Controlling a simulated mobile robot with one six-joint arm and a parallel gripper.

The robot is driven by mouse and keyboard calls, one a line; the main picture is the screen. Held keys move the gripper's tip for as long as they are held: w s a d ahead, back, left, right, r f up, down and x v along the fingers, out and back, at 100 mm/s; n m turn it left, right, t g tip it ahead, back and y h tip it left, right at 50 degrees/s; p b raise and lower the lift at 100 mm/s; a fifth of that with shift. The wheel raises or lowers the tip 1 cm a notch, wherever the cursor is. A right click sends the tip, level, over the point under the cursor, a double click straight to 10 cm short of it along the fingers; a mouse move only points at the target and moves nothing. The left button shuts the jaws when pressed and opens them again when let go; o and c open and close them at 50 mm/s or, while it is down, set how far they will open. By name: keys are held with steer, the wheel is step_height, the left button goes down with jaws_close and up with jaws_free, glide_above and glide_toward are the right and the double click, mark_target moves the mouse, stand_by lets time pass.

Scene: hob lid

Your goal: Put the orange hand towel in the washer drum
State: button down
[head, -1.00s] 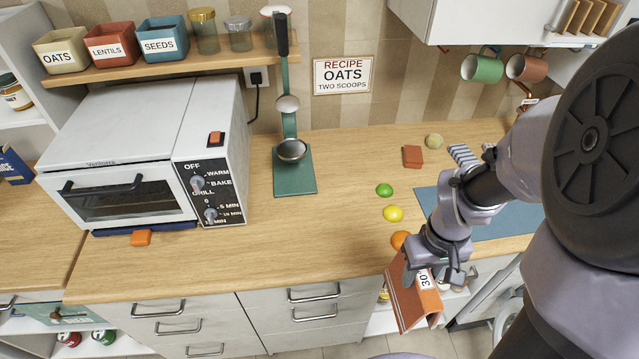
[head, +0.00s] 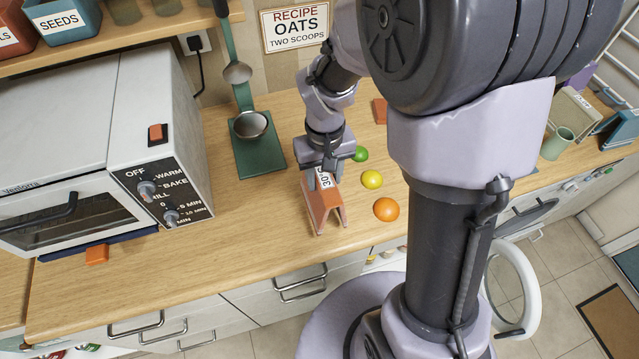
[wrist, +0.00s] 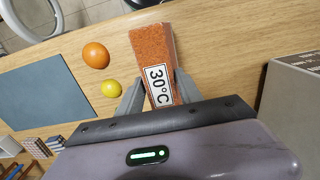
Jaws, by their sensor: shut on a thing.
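The orange hand towel (head: 322,207) is folded over like a tent and bears a white "30°C" label. My gripper (head: 322,176) is shut on its folded top edge, over the front part of the worktop. The towel hangs below the fingers; I cannot tell whether it touches the wood. In the wrist view the towel (wrist: 152,45) lies between both fingers of my gripper (wrist: 158,88). The washer's round white door (head: 531,285) stands open at the lower right, below the worktop. The inside of the drum is not clearly visible.
An orange (head: 386,209), a lemon (head: 372,179) and a lime (head: 360,154) lie right of the towel. My arm hides part of the worktop.

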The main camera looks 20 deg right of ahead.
steer(key=f, duration=0.1)
steer(key=f+b, duration=0.1)
steer(key=f, duration=0.2)
steer(key=shift+w+a, duration=0.35)
steer(key=shift+w, duration=0.05)
steer(key=shift+r, duration=0.2)
steer(key=shift+f+b, duration=0.1)
steer(key=shift+b, duration=0.2)
steer(key=c, duration=0.8)
jaws_free()
